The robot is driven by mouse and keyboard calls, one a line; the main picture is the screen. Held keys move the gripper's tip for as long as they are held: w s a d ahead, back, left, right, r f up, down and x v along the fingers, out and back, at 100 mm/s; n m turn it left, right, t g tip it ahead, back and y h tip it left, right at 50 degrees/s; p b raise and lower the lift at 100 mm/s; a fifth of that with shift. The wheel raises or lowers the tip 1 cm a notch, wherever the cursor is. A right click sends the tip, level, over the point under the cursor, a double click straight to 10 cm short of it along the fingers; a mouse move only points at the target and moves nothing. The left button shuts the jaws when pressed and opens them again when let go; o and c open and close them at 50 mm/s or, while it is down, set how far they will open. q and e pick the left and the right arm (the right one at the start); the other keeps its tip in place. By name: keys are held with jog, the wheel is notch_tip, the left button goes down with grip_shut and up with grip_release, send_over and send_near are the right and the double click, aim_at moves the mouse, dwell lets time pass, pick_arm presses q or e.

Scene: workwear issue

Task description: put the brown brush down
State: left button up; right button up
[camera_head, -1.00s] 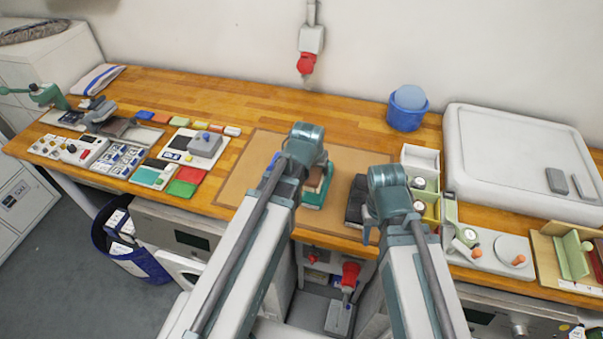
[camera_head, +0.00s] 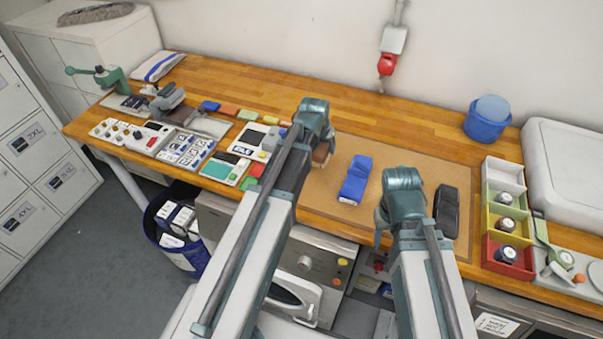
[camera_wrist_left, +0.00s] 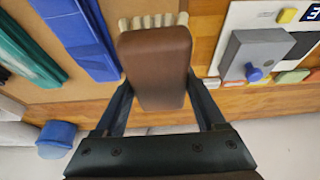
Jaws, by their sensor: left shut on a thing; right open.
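The brown brush (camera_head: 321,153) is in my left gripper (camera_head: 317,152), above the left part of the tan mat (camera_head: 400,160). In the left wrist view, the brush's brown block (camera_wrist_left: 153,65) sits between the two fingers, and its cream bristles (camera_wrist_left: 150,20) show at the top. My left gripper is shut on the brush. I cannot tell whether the bristles touch the surface. My right gripper (camera_head: 385,222) is open and empty in front of the mat, left of a black folded item (camera_head: 447,208).
A blue folded item (camera_head: 355,180) lies on the mat, right of the brush. A green item (camera_wrist_left: 25,55) lies beyond it in the wrist view. A grey block with a blue knob (camera_wrist_left: 255,55) is close to the brush. Coloured bins (camera_head: 508,228) stand right of the mat.

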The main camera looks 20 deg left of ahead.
aim_at(320, 171)
pick_arm(q)
jog(key=shift+a, duration=0.35)
jog(key=shift+d+f+b, duration=0.1)
jog(key=shift+f+b, duration=0.35)
notch_tip(320, 171, down, 9)
jog(key=b, duration=0.9)
jog(key=shift+f, duration=0.1)
jog(key=shift+f+b, duration=0.2)
jog(key=shift+b, duration=0.1)
jog(key=o, duration=1.2)
jog(key=shift+c, duration=0.2)
jog(key=shift+r, duration=0.1)
